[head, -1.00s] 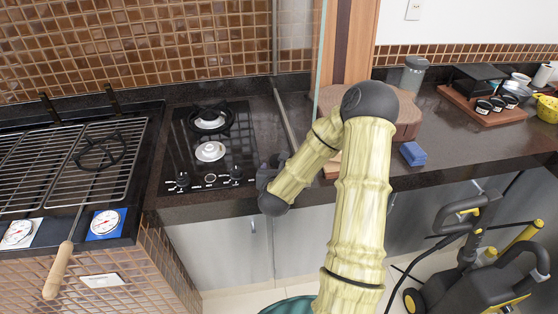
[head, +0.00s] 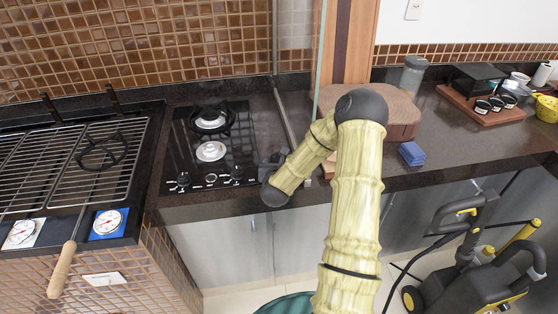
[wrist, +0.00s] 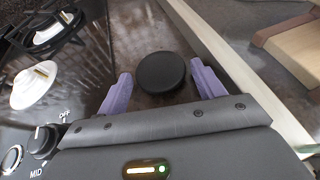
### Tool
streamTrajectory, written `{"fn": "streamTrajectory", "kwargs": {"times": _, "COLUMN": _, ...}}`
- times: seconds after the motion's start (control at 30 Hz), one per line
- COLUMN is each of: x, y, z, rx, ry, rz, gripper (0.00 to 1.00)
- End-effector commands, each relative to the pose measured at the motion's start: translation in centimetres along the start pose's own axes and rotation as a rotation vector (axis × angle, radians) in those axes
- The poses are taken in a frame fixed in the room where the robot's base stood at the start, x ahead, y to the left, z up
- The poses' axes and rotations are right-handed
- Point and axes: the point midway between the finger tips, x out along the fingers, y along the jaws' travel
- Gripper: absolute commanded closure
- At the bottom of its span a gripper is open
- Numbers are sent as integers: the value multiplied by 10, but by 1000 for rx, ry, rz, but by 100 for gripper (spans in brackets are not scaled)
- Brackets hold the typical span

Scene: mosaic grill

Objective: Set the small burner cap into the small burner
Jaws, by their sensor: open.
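The small burner cap, a round black disc (wrist: 161,72), lies on the dark countertop just right of the cooktop. In the wrist view it sits between the two purple fingers of my gripper (wrist: 160,70), with gaps on both sides. My gripper is open. In the head view my gripper (head: 272,166) is at the cooktop's right front corner, and the cap is hidden. The uncovered pale burner (head: 211,151) is at the middle of the black cooktop; it also shows at the left of the wrist view (wrist: 35,86).
A rear burner (head: 211,119) carries a black pot support. Knobs (head: 236,173) line the cooktop's front edge. A glass partition (head: 319,60) rises on the right, with a wooden slab (head: 400,112) and a blue block (head: 412,153) beyond it. A grill (head: 75,165) is at left.

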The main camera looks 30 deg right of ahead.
Motion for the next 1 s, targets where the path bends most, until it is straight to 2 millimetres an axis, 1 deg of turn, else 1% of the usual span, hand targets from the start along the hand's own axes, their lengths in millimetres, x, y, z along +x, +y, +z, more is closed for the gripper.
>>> {"fn": "streamTrajectory", "kwargs": {"times": 0.1, "x": 0, "y": 0, "z": 0, "rx": 0, "ry": 0, "rz": 0, "gripper": 32}}
{"fn": "streamTrajectory", "kwargs": {"times": 0.13, "x": 0, "y": 0, "z": 0, "rx": 0, "ry": 0, "rz": 0, "gripper": 34}}
{"fn": "streamTrajectory", "kwargs": {"times": 0.3, "x": 0, "y": 0, "z": 0, "rx": 0, "ry": 0, "rz": 0, "gripper": 67}}
{"fn": "streamTrajectory", "kwargs": {"times": 0.6, "x": 0, "y": 0, "z": 1, "rx": 0, "ry": -1, "rz": 0, "gripper": 67}}
{"fn": "streamTrajectory", "kwargs": {"times": 0.77, "x": -4, "y": 5, "z": 7, "rx": 1, "ry": -3, "rz": 1, "gripper": 67}}
{"fn": "streamTrajectory", "kwargs": {"times": 1.0, "x": -16, "y": 3, "z": 38, "rx": 0, "ry": -5, "rz": -1, "gripper": 67}}
